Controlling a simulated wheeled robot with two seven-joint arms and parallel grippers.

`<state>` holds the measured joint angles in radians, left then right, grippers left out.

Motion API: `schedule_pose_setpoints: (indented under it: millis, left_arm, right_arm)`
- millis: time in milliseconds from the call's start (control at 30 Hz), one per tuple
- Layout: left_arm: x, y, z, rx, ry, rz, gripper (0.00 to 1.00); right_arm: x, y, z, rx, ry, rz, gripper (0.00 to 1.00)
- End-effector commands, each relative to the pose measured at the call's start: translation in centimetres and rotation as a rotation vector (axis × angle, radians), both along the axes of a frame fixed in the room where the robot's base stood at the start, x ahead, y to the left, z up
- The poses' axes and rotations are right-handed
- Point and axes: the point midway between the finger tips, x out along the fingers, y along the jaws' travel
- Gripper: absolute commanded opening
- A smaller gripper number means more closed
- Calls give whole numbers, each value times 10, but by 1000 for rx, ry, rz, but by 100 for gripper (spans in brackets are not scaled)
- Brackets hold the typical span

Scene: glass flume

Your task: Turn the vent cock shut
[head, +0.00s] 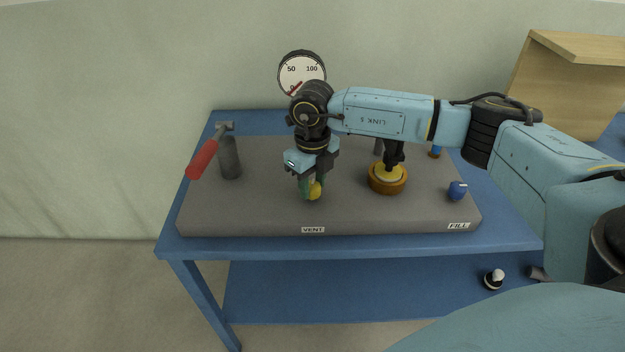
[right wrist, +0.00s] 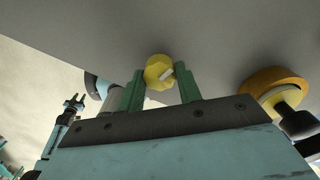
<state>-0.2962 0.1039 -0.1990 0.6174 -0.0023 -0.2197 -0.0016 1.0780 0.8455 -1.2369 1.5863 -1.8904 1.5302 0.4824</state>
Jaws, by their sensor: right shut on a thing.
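The vent cock is a small yellow knob (head: 315,190) above the VENT label (head: 313,230) on the grey block. In the right wrist view the yellow knob (right wrist: 158,70) shows a pale bar across its face, tilted. My right gripper (head: 309,189) points down at the knob and is shut on it. In the wrist view its green fingers (right wrist: 160,90) stand one on each side of the knob. The fingers partly hide the knob in the head view. My left gripper is not in view.
A blue knob (head: 457,191) sits by the FILL label (head: 459,226). An orange-rimmed round fitting (head: 387,180) stands right of my gripper. A dial gauge (head: 301,70) hangs behind. The block's front left is bare.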

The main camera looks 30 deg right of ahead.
Motion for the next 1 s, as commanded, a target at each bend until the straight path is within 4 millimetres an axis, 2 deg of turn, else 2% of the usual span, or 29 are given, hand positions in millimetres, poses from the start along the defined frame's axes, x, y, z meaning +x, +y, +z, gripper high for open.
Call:
schedule_pose_setpoints:
  millis: [500, 1000]
  left_arm:
    - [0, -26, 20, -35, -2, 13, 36]
    - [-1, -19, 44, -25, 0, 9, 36]
  right_arm:
    - [0, 0, 2, 0, -1, -487, 12]
    - [1, 0, 3, 1, -2, -959, 12]
